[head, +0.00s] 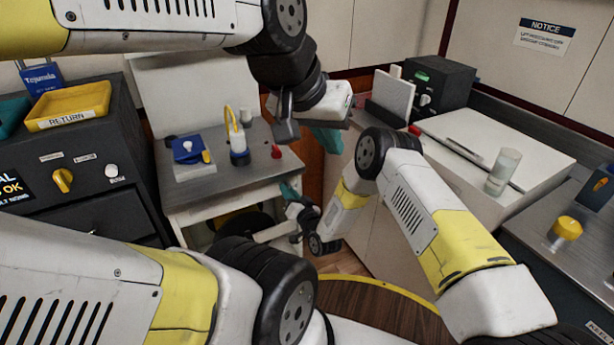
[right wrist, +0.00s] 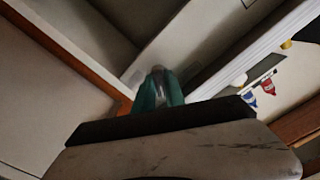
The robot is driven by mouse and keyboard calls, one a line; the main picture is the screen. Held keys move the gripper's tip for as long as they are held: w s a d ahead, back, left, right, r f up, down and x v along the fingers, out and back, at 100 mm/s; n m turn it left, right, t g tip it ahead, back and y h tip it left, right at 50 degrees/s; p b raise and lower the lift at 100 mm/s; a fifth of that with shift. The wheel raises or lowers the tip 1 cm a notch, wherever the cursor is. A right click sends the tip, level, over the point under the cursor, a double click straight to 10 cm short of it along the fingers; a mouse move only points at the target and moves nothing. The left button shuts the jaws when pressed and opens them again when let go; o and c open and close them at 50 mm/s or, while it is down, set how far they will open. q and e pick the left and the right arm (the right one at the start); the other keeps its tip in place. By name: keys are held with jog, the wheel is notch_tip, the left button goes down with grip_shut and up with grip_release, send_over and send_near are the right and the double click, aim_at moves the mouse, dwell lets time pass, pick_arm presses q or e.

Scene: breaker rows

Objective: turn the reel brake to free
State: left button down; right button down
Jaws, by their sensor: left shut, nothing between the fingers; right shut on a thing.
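I cannot tell for certain which part is the reel brake. A dark reel with a yellow rim (head: 236,219) sits low inside the grey-topped cart (head: 222,180), partly hidden by my arm. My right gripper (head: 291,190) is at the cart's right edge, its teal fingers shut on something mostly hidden. In the right wrist view the fingers (right wrist: 157,90) are closed around a small greyish piece (right wrist: 157,71). My left gripper (head: 327,140) is shut and empty, hanging above and right of the cart, apart from it.
On the cart stand a blue device with a yellow lever (head: 190,150), a blue-based yellow loop (head: 237,145) and a red knob (head: 277,152). A yellow RETURN tray (head: 68,105) is at left. A glass (head: 503,170) stands on the right counter. My arms crowd the foreground.

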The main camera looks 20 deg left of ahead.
jog(key=n, duration=0.6)
jog(key=shift+n, duration=0.3)
dwell(0.4)
jog(key=c, duration=1.4)
grip_release()
jog(key=v, duration=0.7)
jog(key=shift+s+d, duration=0.2)
jog(key=shift+d, duration=0.1)
